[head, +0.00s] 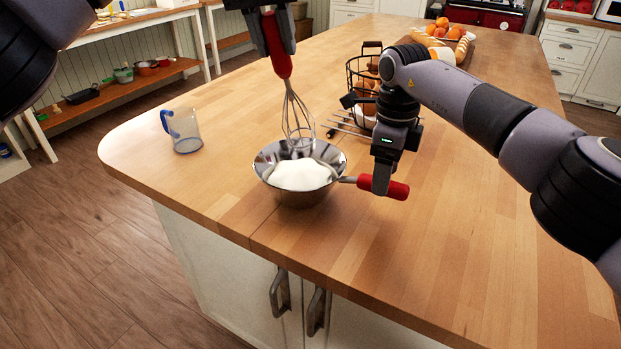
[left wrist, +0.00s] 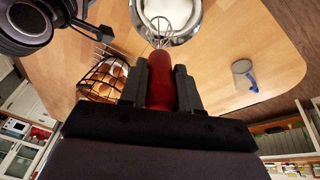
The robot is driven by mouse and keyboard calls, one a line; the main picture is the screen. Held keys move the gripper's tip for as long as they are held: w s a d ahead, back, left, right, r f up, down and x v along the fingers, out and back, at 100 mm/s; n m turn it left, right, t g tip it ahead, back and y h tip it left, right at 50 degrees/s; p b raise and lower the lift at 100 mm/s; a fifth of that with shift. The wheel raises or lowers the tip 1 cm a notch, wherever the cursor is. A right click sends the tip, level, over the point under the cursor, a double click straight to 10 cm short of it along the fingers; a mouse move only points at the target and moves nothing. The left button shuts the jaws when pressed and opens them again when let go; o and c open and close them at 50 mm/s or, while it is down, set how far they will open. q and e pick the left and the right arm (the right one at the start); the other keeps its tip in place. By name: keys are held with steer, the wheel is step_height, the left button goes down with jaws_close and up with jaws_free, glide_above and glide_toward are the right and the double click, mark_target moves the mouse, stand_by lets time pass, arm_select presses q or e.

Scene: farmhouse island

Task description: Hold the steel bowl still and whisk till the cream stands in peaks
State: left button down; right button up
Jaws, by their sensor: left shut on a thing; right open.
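The steel bowl (head: 268,178) stands near the island's front edge with a white mound of cream (head: 300,174) in it. My left gripper (head: 273,42) is shut on the red handle of the whisk (head: 297,110), which also shows in the left wrist view (left wrist: 163,85). The whisk hangs steeply, its wire end at the back of the bowl; whether it touches the cream is unclear. A red handle (head: 398,190) on a metal shaft extends right from the bowl's rim. My right gripper (head: 379,182) is open around this handle; its contact is unclear.
A wire basket of brown eggs (head: 362,84) stands behind the bowl, with metal rods (head: 350,129) beside it. A clear jug with a blue handle (head: 186,134) stands at left. Fruit and bread (head: 445,42) lie farther back. The countertop right of my right gripper is clear.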

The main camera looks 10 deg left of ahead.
step_height(320, 180, up, 8)
steer(key=shift+r, duration=0.2)
stand_by(1.0)
steer(key=shift+f, duration=0.15)
step_height(320, 180, down, 12)
steer(key=shift+r, duration=0.1)
stand_by(0.6)
arm_select(q)
steer(key=shift+a, duration=0.1)
arm_select(e)
steer(key=shift+a+r, duration=0.1)
